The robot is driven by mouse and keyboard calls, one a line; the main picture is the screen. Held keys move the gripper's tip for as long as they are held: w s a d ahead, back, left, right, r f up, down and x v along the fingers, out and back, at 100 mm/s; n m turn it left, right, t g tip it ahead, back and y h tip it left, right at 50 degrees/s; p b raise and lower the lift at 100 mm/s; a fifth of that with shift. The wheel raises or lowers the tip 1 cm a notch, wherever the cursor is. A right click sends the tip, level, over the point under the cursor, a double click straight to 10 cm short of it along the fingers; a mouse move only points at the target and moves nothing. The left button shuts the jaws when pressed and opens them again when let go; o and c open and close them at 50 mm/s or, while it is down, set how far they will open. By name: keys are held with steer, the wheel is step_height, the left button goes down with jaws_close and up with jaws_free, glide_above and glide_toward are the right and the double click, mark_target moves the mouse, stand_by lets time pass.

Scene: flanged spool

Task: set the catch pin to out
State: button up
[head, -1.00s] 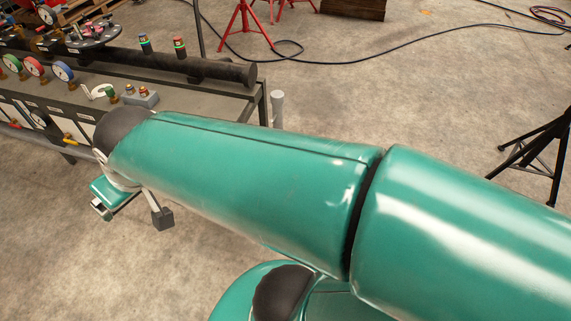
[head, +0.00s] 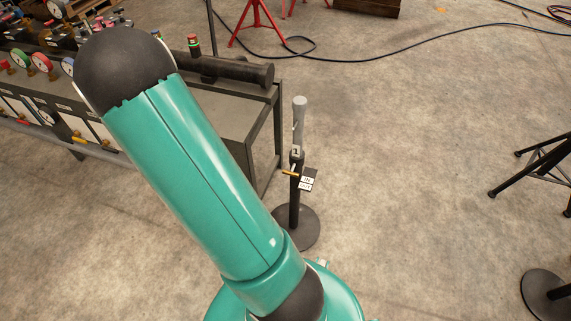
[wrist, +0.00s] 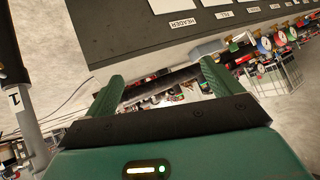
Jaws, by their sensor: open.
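A black and grey post stand (head: 295,195) rises from a round base right of the bench. A small brass-coloured pin (head: 290,173), which looks like the catch pin, sticks out left from it, beside a small black-and-white sign (head: 308,180). The sign's words and the pin's setting are too small to be sure of. In the wrist view my gripper (wrist: 160,88) is open with nothing between its green fingers. A grey post with a "1" label (wrist: 18,100) stands left of the fingers, apart from them. The gripper is not visible in the head view.
A bench with a dark pipe (head: 245,72) and several gauges (head: 42,62) fills the left. Its labelled dark panel (wrist: 190,30) lies beyond the fingers in the wrist view. A black tripod stand (head: 545,165) is at right. Floor between is clear.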

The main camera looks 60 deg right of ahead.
steer(key=s+d+f+m+g+h, duration=0.2)
steer(key=s+d+f+h, duration=0.2)
steer(key=s+d+f, duration=0.4)
steer(key=g+h, duration=0.3)
steer(key=h, duration=0.4)
glide_toward(291, 173)
steer(key=d, duration=0.4)
steer(key=w+d, duration=0.1)
steer(key=d, duration=0.4)
steer(key=w+d, duration=0.1)
steer(key=d, duration=0.3)
steer(key=shift+d+f, duration=0.3)
steer(key=c, duration=1.3)
steer(key=shift+s+a, duration=0.1)
steer(key=shift+a, duration=0.75)
steer(key=shift+s+a, duration=0.15)
steer(key=shift+a, duration=0.75)
